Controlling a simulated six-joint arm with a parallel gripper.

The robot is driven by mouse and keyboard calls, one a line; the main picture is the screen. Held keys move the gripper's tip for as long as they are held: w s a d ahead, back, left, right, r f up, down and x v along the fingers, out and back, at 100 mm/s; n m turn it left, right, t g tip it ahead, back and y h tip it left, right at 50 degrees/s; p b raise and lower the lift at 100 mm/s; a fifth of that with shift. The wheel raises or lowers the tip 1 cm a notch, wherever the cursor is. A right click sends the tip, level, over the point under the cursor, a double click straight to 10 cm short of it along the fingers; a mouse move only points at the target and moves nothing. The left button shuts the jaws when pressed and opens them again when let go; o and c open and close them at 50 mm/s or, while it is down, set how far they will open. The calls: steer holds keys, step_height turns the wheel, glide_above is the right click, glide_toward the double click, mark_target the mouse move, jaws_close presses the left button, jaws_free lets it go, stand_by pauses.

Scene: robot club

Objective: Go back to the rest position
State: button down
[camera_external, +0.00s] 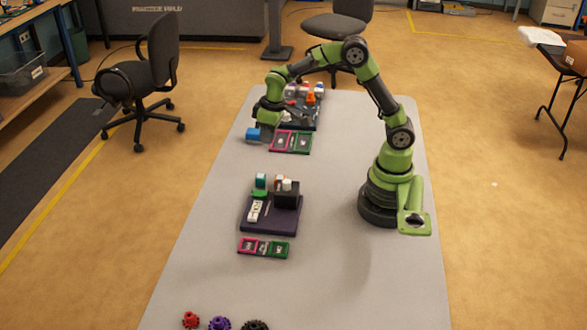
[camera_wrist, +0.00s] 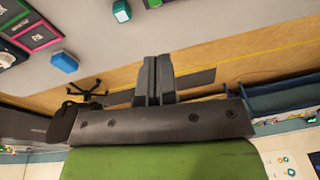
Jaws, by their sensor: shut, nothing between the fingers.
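My gripper (camera_wrist: 152,78) shows in the wrist view with its two dark fingers together and nothing between them. In the external view my green and black arm arches over the far half of the table, and its wrist hangs low near the far left edge. The fingertips are too small there to make out. A blue block (camera_external: 253,134) lies on the table by the wrist; a blue block (camera_wrist: 64,62) also shows in the wrist view, apart from the fingers.
A pink and green tray (camera_external: 290,142) lies near the wrist, before a dark stand with several small items. A purple board (camera_external: 258,226) with blocks and another pink and green tray (camera_external: 263,247) lie nearer. Several gears (camera_external: 219,323) lie at the front. The table (camera_external: 340,285) is clear at front right.

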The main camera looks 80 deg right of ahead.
steer(key=s+r+m+t, duration=0.1)
steer(key=s+r, duration=0.3)
steer(key=s, duration=0.6)
steer(key=s+r+m+t+y, duration=0.1)
steer(key=s+r+t, duration=0.3)
steer(key=s, duration=0.7)
steer(key=shift+r+m, duration=0.4)
steer(key=shift+r, duration=0.1)
